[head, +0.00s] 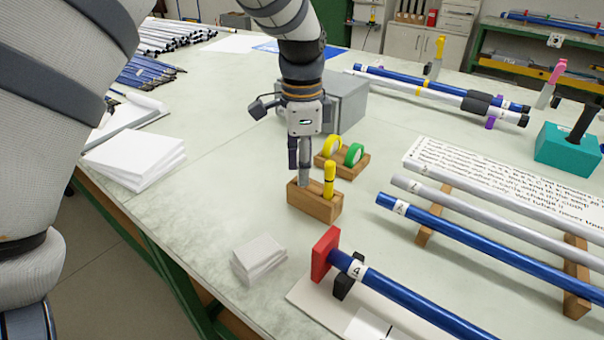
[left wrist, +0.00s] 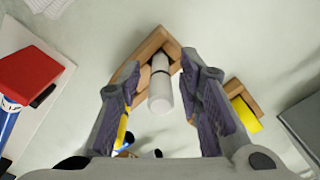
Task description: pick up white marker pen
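The white marker pen (left wrist: 160,92) stands upright in a wooden holder (left wrist: 151,45) in the left wrist view. My left gripper (left wrist: 163,100) is open, with one finger on each side of the pen and a gap to both. In the head view my left gripper (head: 300,168) points down over the back left of the wooden holder (head: 314,204); the pen there is hard to tell from the fingers. A yellow marker (head: 329,178) stands in the same holder, close to the gripper. In the left wrist view it is partly hidden behind a finger. My right gripper is not in view.
A wooden stand with yellow and green tape rolls (head: 354,154) is just behind the holder. A grey box (head: 345,103) stands behind the gripper. A white paper stack (head: 259,259) and a red stop (head: 324,253) with a blue rod (head: 420,305) lie in front.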

